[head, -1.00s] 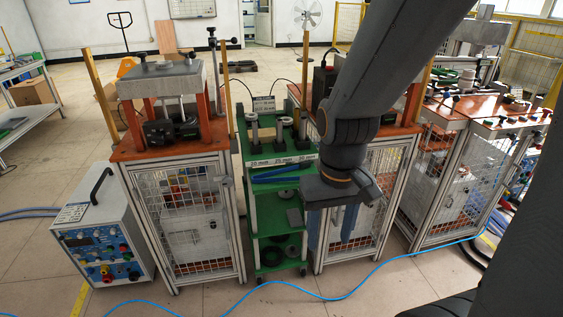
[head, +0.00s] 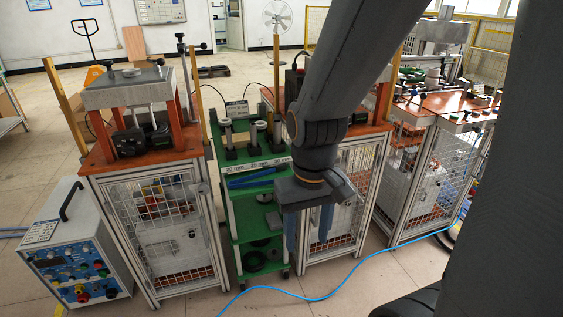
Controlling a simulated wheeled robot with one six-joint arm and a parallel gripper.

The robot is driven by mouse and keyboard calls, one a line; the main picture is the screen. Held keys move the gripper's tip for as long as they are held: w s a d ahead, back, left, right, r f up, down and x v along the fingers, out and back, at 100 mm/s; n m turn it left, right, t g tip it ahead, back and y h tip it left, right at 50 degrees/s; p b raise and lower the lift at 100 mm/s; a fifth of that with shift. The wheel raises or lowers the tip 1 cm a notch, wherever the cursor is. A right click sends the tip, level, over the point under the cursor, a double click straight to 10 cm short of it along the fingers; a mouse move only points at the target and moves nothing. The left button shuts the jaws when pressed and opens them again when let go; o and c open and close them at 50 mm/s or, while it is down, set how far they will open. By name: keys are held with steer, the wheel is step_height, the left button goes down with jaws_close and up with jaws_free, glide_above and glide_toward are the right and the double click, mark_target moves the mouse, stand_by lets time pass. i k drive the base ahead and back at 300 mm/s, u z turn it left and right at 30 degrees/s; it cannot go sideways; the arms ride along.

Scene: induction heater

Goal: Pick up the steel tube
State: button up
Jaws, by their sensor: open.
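Several upright steel cylinders stand on the top shelf of a green cart (head: 240,207); one grey steel tube (head: 227,133) is at the left, another (head: 258,134) is in the middle. I cannot tell which one the task names. My gripper (head: 308,226) points down with its two blue fingers apart and nothing seen between them. It is right of the cart's shelves, lower in the picture than the tubes, in front of a wire-mesh cabinet. My arm hides part of the area right of the tubes.
A press on a mesh cabinet (head: 160,235) stands left of the cart, with a control box (head: 75,262) beside it. Another orange-topped bench (head: 440,105) stands at the right. A blue hose (head: 320,298) crosses the open floor in front.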

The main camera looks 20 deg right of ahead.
mark_target(228, 129)
steer(key=z, duration=0.75)
steer(key=k, duration=0.5)
steer(key=u, duration=0.9)
steer(key=i, duration=1.65)
steer(key=z, duration=0.5)
